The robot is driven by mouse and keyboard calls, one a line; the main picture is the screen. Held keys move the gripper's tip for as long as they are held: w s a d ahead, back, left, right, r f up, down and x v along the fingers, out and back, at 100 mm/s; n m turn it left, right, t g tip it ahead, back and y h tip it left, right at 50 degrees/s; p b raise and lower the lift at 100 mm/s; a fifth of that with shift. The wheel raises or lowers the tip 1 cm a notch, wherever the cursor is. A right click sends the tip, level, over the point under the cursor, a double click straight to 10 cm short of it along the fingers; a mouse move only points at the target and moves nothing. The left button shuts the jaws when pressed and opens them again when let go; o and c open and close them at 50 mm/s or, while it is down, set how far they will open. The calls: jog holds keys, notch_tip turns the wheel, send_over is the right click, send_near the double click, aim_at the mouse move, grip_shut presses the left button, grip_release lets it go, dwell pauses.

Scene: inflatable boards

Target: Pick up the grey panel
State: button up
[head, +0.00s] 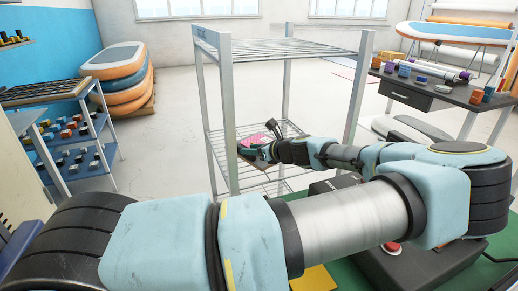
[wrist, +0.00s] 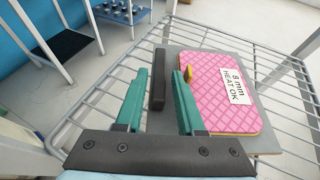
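The grey panel (wrist: 266,146) lies on a wire shelf in the wrist view, mostly hidden under a pink quilted pad (wrist: 215,85). The pad bears a white label (wrist: 234,87) reading "8 mm HEAT OK". A dark upright bar (wrist: 158,80) stands along the panel's left side; I cannot tell whether it is part of the panel. My gripper (wrist: 160,74) is open, with teal fingers on either side of this bar and a visible gap.
The metal rack (head: 228,110) has posts and an upper wire shelf (head: 290,48) above my gripper. A dark table (head: 425,90) with small blocks stands right. A blue shelf unit (head: 75,135) and stacked boards (head: 120,75) stand left. Open floor lies behind the rack.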

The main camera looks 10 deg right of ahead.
jog(key=shift+p+x, duration=0.5)
jog(key=shift+x, duration=1.5)
jog(key=shift+c, duration=0.4)
jog(key=shift+r, duration=0.1)
grip_shut()
